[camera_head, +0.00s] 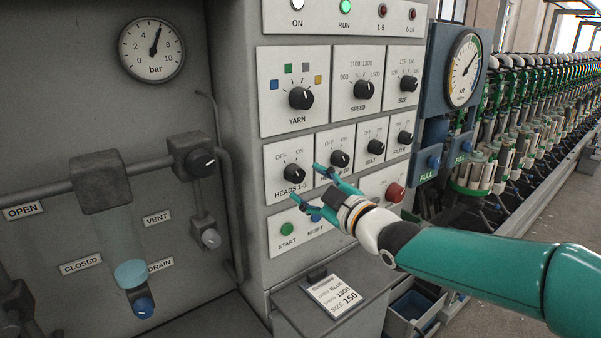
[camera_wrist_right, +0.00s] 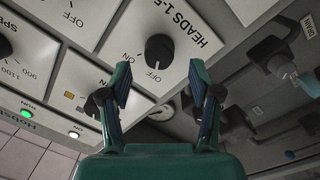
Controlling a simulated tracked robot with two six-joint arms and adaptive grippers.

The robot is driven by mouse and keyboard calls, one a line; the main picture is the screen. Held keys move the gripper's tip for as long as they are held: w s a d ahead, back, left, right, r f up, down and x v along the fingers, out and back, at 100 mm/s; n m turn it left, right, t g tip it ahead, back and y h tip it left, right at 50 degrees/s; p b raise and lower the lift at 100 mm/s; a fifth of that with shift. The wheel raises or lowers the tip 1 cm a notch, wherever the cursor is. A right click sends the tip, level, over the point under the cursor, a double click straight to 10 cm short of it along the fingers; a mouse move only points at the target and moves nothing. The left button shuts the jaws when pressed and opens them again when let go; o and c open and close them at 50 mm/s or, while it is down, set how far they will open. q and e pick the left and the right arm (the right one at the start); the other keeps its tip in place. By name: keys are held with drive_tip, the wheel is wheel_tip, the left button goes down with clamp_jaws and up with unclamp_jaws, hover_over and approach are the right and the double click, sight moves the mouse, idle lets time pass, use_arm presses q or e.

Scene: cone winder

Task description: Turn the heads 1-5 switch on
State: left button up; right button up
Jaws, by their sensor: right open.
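The heads 1-5 switch (camera_head: 297,170) is a black round knob on a white plate marked OFF and ON, in the left of the panel's lower knob row. In the right wrist view the knob (camera_wrist_right: 159,48) shows near the upper middle, its white mark toward OFF. My right gripper (camera_head: 307,185) is open and empty, with teal fingers in front of the plate, close to the knob's lower right. In the wrist view the spread fingertips (camera_wrist_right: 160,73) lie either side of the knob's line, apart from it. My left gripper is not in view.
The heads 6-10 knob (camera_head: 339,158) sits just right, beyond my upper finger. Start (camera_head: 287,229) and reset (camera_head: 316,218) buttons lie below, and a red button (camera_head: 395,192) is to the right. The green RUN lamp (camera_head: 345,6) is lit; the 1-5 lamp (camera_head: 381,10) looks dark red.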

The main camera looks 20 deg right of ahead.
sight(299, 178)
drive_tip(key=shift+p+x, duration=0.45)
drive_tip(key=shift+x, duration=1.6)
drive_tip(key=c, duration=1.1)
